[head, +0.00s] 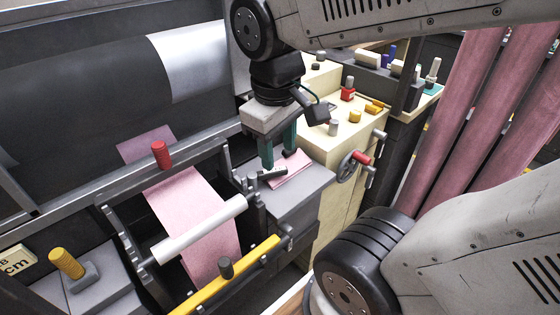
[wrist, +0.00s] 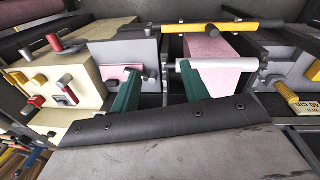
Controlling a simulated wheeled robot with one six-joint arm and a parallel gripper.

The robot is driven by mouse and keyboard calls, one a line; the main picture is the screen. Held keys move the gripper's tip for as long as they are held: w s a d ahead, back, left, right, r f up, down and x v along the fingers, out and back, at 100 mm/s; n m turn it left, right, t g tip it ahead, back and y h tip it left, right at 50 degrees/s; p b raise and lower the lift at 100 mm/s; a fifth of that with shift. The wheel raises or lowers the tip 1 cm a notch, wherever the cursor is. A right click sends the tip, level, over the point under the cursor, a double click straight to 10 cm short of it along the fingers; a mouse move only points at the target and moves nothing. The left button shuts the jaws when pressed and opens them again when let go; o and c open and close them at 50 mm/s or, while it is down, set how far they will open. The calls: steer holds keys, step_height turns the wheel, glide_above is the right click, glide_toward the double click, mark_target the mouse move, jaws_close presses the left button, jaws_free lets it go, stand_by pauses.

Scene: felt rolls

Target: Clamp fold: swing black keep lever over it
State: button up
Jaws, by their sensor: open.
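The pink felt fold (head: 291,168) lies on a grey ledge (head: 296,196) right of the roller frame. The fold also shows in the wrist view (wrist: 116,74), partly behind a finger. A small dark lever (head: 270,173), seemingly the black keep lever, sits at the fold's left edge, close under my fingertips; whether it lies over the felt is unclear. My gripper (head: 279,161) points down above the ledge with its green fingers apart. In the wrist view the open fingers (wrist: 160,96) show nothing held between them. Contact with the lever cannot be told.
A pink strip (head: 190,205) runs under a white roller (head: 200,230) at left. A red knob (head: 160,154), a yellow bar (head: 225,275) and a handwheel (head: 354,166) stand out nearby. Pink felt rolls (head: 490,110) stand at right.

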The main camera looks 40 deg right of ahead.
steer(key=w+d+f+n+g+h, duration=0.1)
steer(key=w+d+f+n, duration=0.25)
steer(key=w, duration=0.25)
steer(key=w+d+f+n+g+h, duration=0.1)
steer(key=w+d+f+n, duration=0.15)
steer(key=w+f, duration=0.2)
steer(key=n+h, duration=0.1)
steer(key=n, duration=0.4)
glide_toward(276, 169)
steer(key=shift+f, duration=0.4)
steer(key=x, duration=0.7)
steer(key=shift+s+d+f, duration=0.1)
steer(key=shift+d+f, duration=0.05)
steer(key=shift+f, duration=0.2)
